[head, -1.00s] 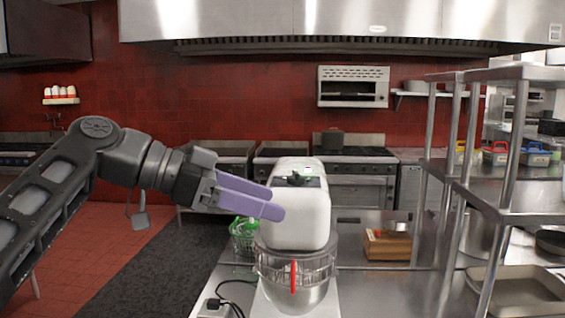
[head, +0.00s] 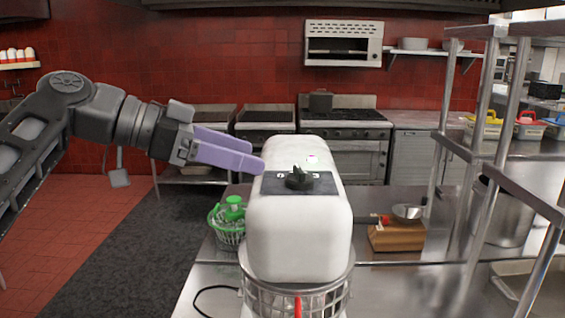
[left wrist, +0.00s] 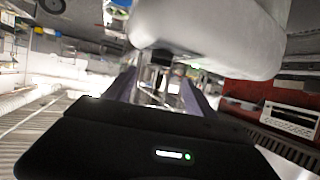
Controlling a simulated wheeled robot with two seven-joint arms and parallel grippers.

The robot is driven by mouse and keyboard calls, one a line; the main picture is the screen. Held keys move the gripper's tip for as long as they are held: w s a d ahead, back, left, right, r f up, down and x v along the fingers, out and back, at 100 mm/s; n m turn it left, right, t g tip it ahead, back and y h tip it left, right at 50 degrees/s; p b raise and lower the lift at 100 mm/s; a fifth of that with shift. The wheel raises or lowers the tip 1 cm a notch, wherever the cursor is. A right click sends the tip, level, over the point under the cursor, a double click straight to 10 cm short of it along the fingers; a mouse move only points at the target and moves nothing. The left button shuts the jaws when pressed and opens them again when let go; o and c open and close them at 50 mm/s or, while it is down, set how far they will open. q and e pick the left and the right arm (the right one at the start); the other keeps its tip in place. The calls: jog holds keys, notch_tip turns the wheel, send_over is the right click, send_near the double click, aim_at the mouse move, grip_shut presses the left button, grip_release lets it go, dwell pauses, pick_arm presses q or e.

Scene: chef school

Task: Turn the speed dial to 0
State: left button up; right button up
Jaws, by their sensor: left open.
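The white stand mixer (head: 299,235) stands in the middle of the head view. Its black speed dial (head: 298,179) sits on a dark panel on top of the mixer head; the dial's setting is too small to read. My left gripper (head: 258,165), with purple fingers, is open just left of the mixer's top, short of the dial in the picture. In the left wrist view the white mixer body (left wrist: 210,35) shows close by, at the top, and the purple fingers (left wrist: 158,88) are apart with no object held. My right gripper is not in view.
A wire bowl guard (head: 300,298) with a red handle is below the mixer head. A green-topped basket (head: 230,222) stands left of it. A wooden block (head: 397,236) is on the steel counter at right, near the metal shelf rack (head: 450,140).

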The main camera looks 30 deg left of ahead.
aim_at(296, 170)
pick_arm(q)
jog(key=shift+w+d+f, duration=0.15)
jog(key=shift+w+f, duration=0.05)
jog(key=shift+w, duration=0.2)
jog(key=p+x, duration=0.1)
jog(key=x, duration=0.6)
jog(key=shift+d, duration=0.1)
